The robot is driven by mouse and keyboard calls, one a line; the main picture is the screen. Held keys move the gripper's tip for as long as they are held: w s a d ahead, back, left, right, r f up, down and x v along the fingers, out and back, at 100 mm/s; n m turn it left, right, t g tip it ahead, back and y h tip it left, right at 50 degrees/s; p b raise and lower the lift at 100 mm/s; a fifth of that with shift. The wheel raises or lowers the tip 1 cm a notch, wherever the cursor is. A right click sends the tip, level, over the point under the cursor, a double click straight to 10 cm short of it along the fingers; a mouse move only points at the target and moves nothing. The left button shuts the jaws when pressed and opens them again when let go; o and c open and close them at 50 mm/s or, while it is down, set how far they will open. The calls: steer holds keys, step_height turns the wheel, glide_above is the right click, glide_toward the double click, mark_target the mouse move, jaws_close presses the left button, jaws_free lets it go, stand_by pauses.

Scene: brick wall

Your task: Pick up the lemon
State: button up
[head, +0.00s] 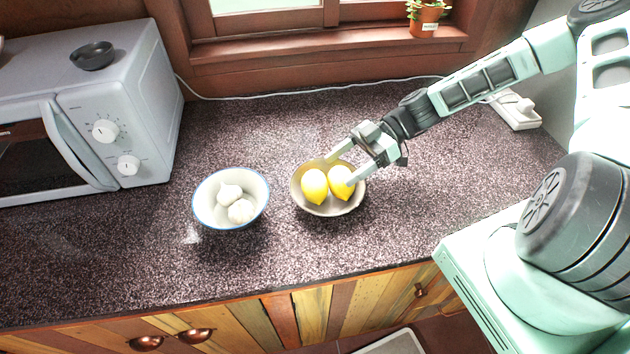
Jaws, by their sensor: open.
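Two yellow lemons lie side by side in a shallow grey-beige bowl (328,211) on the speckled counter. The left lemon (314,187) and the right lemon (341,183) both show clearly. My gripper (338,170) reaches in from the upper right, with its fingers apart over the bowl's back and right part. One fingertip is near the bowl's back rim, and the other is beside the right lemon. I cannot tell whether a finger touches the lemon. Nothing is visibly held.
A white bowl (204,212) with a blue rim, holding garlic bulbs (240,211), stands left of the lemon bowl. A microwave (140,100) with a dark dish (92,56) on top fills the left. A potted plant (427,20) stands on the windowsill. The front counter is clear.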

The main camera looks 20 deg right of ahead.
mark_target(335, 169)
steer(key=p+x, duration=0.1)
steer(key=x, duration=0.2)
steer(key=p+x, duration=0.1)
steer(key=shift+w+a+r+p, duration=0.1)
steer(key=shift+a+r+p, duration=0.1)
steer(key=shift+a+p, duration=0.15)
steer(key=shift+a+f, duration=0.3)
steer(key=c, duration=0.8)
steer(key=shift+o, duration=0.2)
